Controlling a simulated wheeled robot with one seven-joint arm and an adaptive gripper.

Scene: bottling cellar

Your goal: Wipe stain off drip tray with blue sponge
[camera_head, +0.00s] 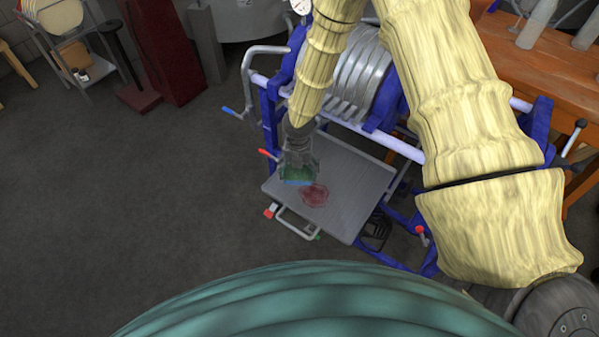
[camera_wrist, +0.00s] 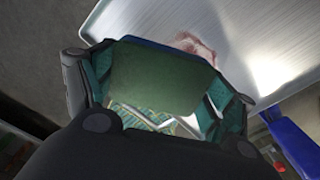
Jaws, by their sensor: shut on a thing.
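The drip tray (camera_head: 343,211) is a flat grey metal surface at the front of the blue-framed machine. A reddish stain (camera_head: 314,194) lies on it, left of its middle. My gripper (camera_head: 299,172) is over the tray's left part, shut on a sponge with a green face (camera_head: 297,175) and a blue edge. The sponge is just beside the stain, up and left of it; I cannot tell whether it touches the tray. In the wrist view the sponge (camera_wrist: 165,78) fills the space between the fingers, and part of the stain (camera_wrist: 196,46) shows past its edge on the pale tray (camera_wrist: 262,30).
The machine's blue frame (camera_head: 270,125) and ribbed metal plates (camera_head: 350,75) stand behind the tray. A red-tipped lever (camera_head: 266,153) is close to my gripper's left. A wooden table (camera_head: 540,62) with bottles is at the upper right. Dark floor (camera_head: 130,200) is clear at left.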

